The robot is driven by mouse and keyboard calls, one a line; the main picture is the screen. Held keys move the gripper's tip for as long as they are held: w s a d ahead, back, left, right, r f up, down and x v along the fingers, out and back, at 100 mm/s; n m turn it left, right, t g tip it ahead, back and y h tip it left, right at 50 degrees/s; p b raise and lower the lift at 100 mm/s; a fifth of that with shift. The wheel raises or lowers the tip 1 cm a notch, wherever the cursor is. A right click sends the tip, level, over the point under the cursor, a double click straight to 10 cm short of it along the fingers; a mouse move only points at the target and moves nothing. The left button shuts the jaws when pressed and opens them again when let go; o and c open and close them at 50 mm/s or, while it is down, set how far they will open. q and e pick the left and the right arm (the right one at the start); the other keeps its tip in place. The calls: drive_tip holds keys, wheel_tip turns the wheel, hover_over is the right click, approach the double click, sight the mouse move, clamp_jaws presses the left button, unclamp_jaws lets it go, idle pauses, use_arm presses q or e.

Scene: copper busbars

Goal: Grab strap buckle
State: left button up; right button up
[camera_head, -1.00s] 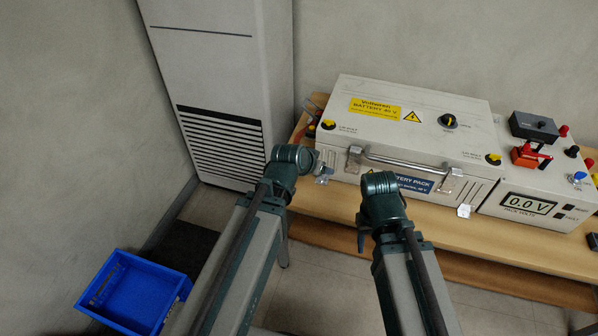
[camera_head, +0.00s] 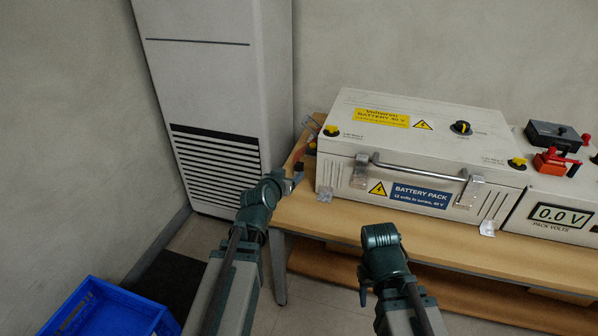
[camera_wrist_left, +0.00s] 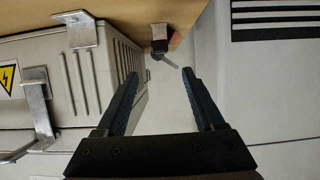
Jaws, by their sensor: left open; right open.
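My left gripper (camera_head: 291,183) is at the left front corner of the bench, mostly hidden by its wrist in the head view. In the left wrist view its two dark fingers (camera_wrist_left: 160,76) are apart with nothing between them. A small dark and silver fitting with a thin metal lever, apparently the strap buckle (camera_wrist_left: 160,46), sits at the bench edge just beyond the fingertips and roughly between them. In the head view a dark piece, possibly this buckle (camera_head: 298,168), shows close to the gripper. My right gripper (camera_head: 364,287) is low in front of the bench, largely hidden by its wrist.
A white battery pack (camera_head: 425,150) with a metal handle stands on the wooden bench (camera_head: 320,216). A voltage meter box (camera_head: 550,216) is at its right. A tall white cabinet (camera_head: 215,90) stands left. A blue crate (camera_head: 112,312) is on the floor.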

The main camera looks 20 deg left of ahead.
sight(298, 167)
use_arm(q)
drive_tip(key=b+x, duration=0.2)
drive_tip(key=x, duration=0.5)
drive_tip(key=shift+w+f+b, duration=0.25)
drive_tip(key=shift+w+b, duration=0.1)
drive_tip(key=shift+b, duration=0.05)
drive_tip(key=b+x, duration=0.1)
drive_tip(key=x, duration=0.1)
drive_tip(key=b+x, duration=0.1)
drive_tip(key=x, duration=0.1)
drive_tip(key=shift+w+a+f, duration=0.1)
drive_tip(key=shift+w+f, duration=0.05)
drive_tip(key=shift+f, duration=0.2)
drive_tip(key=shift+w+f, duration=0.1)
drive_tip(key=shift+w, duration=0.25)
drive_tip(key=shift+c, duration=0.3)
clamp_jaws()
